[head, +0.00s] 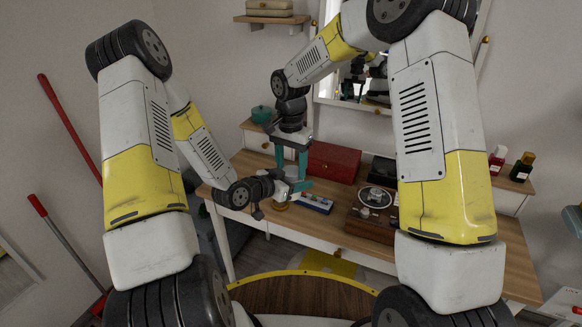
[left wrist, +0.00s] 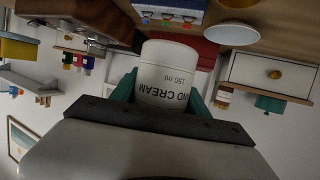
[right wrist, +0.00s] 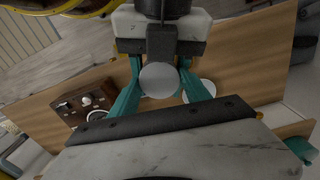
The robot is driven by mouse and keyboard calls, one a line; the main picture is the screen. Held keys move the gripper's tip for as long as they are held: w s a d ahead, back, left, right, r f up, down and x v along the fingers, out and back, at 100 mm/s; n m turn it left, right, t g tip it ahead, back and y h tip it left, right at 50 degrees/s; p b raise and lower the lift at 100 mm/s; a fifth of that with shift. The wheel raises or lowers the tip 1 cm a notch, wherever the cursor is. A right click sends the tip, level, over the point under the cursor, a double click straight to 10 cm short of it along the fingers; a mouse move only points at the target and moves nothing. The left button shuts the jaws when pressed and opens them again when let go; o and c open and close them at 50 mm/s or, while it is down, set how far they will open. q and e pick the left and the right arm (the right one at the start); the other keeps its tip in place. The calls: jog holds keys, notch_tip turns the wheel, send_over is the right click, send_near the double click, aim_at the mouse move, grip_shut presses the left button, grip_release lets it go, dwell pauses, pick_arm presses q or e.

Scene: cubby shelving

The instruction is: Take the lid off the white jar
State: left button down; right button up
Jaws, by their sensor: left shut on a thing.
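The white jar (left wrist: 165,75), marked "CREAM 150 ml", is between the teal fingers of my left gripper (left wrist: 165,90), which is shut on it. It is held above the table, and the lettering is upside down in the left wrist view. In the right wrist view the jar's smooth pale round lid (right wrist: 160,80) faces the camera. My right gripper (right wrist: 161,66) points down over it, its teal fingers apart on either side with gaps visible. In the head view both grippers meet at the table's front left, and the jar is mostly hidden by the fingers.
The wooden table (head: 335,225) carries a red box (head: 333,161), a brown box with dials (head: 372,212) and a blue-and-white block with knobs (head: 314,203). A white disc (right wrist: 201,91) lies beyond the jar. Bottles (head: 521,167) stand on the right ledge, and a teal pot (head: 262,114) on the left.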

jog(key=o, duration=0.4)
notch_tip(320, 180, up, 4)
jog(key=shift+r, duration=0.2)
jog(key=shift+c, duration=0.4)
jog(key=shift+r+m, duration=1.6)
jog(key=shift+f, duration=3.85)
